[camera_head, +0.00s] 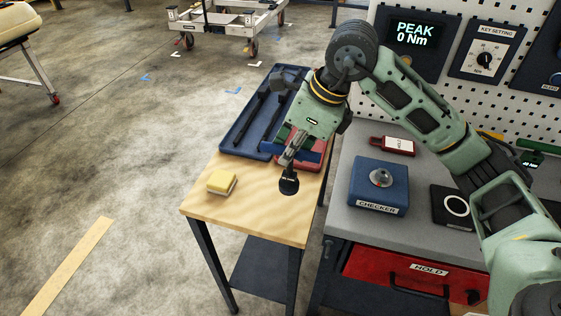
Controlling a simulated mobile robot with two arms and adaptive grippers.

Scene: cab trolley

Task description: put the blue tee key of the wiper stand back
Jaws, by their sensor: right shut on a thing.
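My right gripper (291,150) hangs over the wooden table, pointing down. It is shut on the blue tee key (309,155), whose blue crossbar shows on both sides of the fingers. A black end piece with small white lettering (289,184) hangs below the fingers, above the tabletop. The gripper hides the middle of the key. Behind it is a blue tray (233,141) with long black parts in it. A red tray (313,164) is partly hidden behind the gripper. I cannot tell which thing is the wiper stand. My left gripper is out of view.
A yellow sponge-like block (221,182) lies on the wooden table (260,220), whose front is otherwise clear. On the grey bench at right are a blue checker box (378,184), a red-tagged item (392,145) and a black pad (453,207). A pegboard (440,80) stands behind.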

